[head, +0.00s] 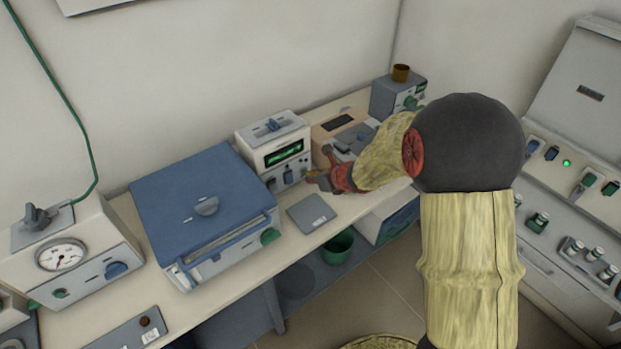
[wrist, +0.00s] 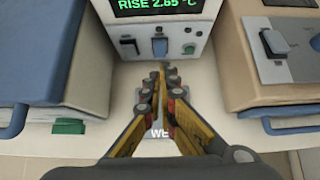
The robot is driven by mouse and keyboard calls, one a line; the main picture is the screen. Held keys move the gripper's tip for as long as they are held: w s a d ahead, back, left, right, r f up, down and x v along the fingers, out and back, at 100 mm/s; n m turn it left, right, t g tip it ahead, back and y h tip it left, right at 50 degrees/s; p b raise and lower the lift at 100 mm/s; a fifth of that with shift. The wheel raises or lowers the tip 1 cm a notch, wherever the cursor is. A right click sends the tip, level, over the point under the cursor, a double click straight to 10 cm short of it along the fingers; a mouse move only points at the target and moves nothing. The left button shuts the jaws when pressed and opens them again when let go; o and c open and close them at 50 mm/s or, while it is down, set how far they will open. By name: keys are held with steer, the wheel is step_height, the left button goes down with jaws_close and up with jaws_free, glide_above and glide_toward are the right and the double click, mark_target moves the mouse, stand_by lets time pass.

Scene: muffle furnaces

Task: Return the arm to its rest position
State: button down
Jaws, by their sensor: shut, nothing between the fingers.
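My gripper (head: 316,177) is at the end of my arm, which reaches over the bench toward the small white instrument (head: 277,147) with a green display. In the wrist view my gripper (wrist: 162,72) is shut and empty, its fingertips together in front of the instrument's lower panel (wrist: 160,45). A dark switch, a blue rocker and a green button show on the panel. The fingers partly cover a grey plate with lettering (wrist: 150,115) beneath them. I cannot tell whether the fingertips touch the panel.
A blue-lidded box (head: 205,203) stands left of the instrument. A beige-topped device (head: 345,130) stands to its right. A gauge unit (head: 62,256) is at far left. A grey plate (head: 311,213) lies near the bench's front edge. A console (head: 575,165) with several knobs is at right.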

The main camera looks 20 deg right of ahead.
stand_by(0.3)
steer(key=s+a+r+n+g+y, duration=0.1)
steer(key=s+a+r+n+g, duration=0.15)
steer(key=s+a+n, duration=0.45)
steer(key=s+a+r+n+g+y, duration=0.2)
steer(key=s+a+n+g, duration=0.1)
steer(key=s+n, duration=0.8)
steer(key=s+d+r+n+h, duration=0.3)
steer(key=s+r+n, duration=0.2)
steer(key=s+n, duration=0.15)
steer(key=s+d+r+n+h, duration=0.2)
steer(key=s+d+r+n, duration=0.15)
steer(key=s+n, duration=0.35)
steer(key=s+r+t+h, duration=0.1)
steer(key=s+r+t, duration=0.1)
steer(key=r, duration=0.6)
steer(key=shift+s+n, duration=0.45)
steer(key=shift+s, duration=0.15)
steer(key=c, duration=2.6)
jaws_free()
steer(key=shift+a, duration=0.1)
